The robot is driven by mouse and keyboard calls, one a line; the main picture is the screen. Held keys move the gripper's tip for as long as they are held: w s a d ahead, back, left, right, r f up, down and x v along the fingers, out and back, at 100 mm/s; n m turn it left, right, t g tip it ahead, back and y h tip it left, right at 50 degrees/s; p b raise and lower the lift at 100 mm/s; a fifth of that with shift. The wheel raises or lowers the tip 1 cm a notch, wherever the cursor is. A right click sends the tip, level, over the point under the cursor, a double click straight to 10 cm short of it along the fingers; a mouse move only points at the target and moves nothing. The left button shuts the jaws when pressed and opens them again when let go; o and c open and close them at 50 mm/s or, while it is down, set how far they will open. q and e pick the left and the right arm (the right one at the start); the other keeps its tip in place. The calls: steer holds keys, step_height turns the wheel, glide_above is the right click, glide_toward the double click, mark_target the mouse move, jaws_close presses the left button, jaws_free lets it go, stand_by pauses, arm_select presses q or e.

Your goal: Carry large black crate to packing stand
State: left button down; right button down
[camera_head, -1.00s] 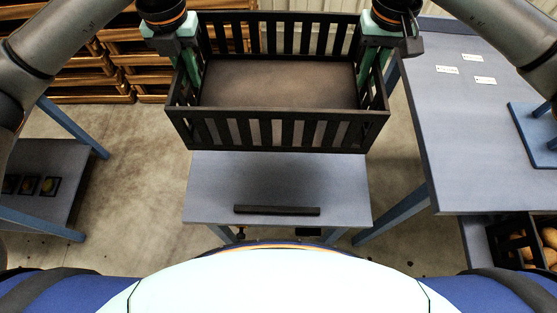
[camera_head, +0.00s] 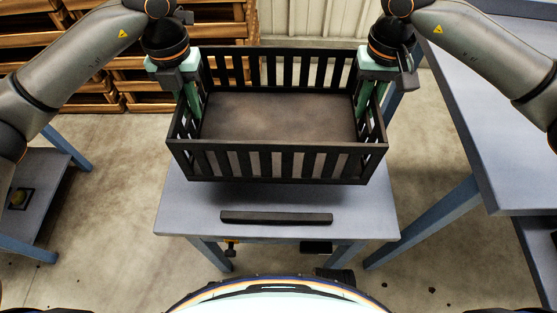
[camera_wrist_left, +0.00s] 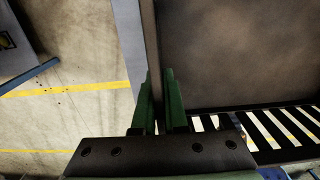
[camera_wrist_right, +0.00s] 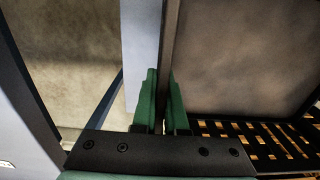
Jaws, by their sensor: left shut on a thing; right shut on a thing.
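The large black crate (camera_head: 277,162) has slatted walls and looks empty, with a bare brown floor. It is level over a blue-grey stand (camera_head: 180,205); a shadow lies below its front, and I cannot tell whether it touches. My left gripper (camera_head: 193,103) is shut on the crate's left wall. My right gripper (camera_head: 368,100) is shut on its right wall. In the left wrist view the green fingers (camera_wrist_left: 160,85) straddle the crate's thin wall. The right wrist view shows the same for the right fingers (camera_wrist_right: 162,88).
A dark bar (camera_head: 276,217) lies on the stand's front part. A larger blue-grey table (camera_head: 475,130) stands close on the right. A lower table (camera_head: 45,185) is at the left. Wooden crates (camera_head: 70,60) are stacked behind left.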

mark_target(199, 129)
arm_select(q)
steer(key=shift+f, duration=0.6)
arm_select(e)
steer(key=shift+f, duration=0.6)
arm_select(q)
steer(key=shift+f+b, duration=0.1)
steer(key=shift+b, duration=0.25)
arm_select(e)
steer(key=shift+f, duration=0.1)
